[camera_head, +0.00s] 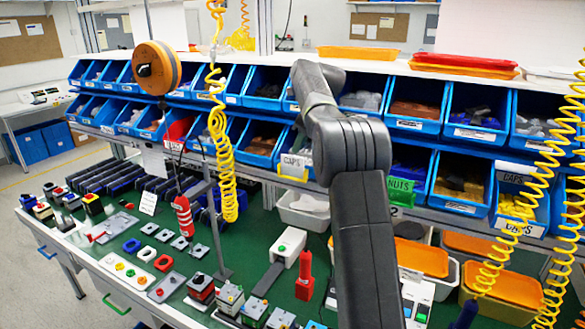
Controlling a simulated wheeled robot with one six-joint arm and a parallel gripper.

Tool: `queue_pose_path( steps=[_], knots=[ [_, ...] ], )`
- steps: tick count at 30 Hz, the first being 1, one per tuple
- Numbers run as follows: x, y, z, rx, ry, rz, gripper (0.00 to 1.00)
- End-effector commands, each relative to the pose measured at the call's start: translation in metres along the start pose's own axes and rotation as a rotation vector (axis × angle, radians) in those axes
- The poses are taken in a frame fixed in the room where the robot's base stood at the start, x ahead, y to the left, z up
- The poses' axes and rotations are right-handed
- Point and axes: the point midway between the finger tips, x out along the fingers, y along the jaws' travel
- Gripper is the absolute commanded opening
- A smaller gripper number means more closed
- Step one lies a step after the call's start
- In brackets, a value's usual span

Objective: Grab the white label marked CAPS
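A white label (295,160) that appears to read CAPS is on the front of a blue bin in the lower row, left of my arm, with a yellow strip below it. Another white label (516,174), also seeming to read CAPS, is on a blue bin at the right. A further white label (519,228) sits on the front of that right bin's yellow contents; its lettering is hard to read. My dark grey arm rises from the bottom centre and bends in front of the bins. No gripper fingers show, and part of the shelf behind the arm is hidden.
A green NUTS label (401,185) is just right of my arm. The green bench (140,285) carries many switches and small parts. Coiled yellow hoses (222,150) hang at left and right. A round orange reel (156,68) hangs at upper left.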

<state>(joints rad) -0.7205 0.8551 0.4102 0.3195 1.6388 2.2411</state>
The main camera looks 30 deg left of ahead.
Motion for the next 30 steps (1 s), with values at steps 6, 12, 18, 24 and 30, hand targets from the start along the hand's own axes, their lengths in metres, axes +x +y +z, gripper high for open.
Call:
queue_pose_path(
  steps=[6, 12, 18, 24, 30],
  knots=[
    [0.033, 0.001, 0.002, -0.001, 0.002, 0.003, 0.16],
    [0.046, 0.001, 0.001, -0.001, 0.001, 0.001, 0.16],
    [0.046, 0.001, 0.001, -0.001, 0.0, 0.001, 0.1],
    [0.046, 0.001, 0.001, -0.001, 0.0, 0.001, 0.0],
    [0.046, 0.001, 0.001, -0.001, 0.0, 0.001, 0.0]
  ],
)
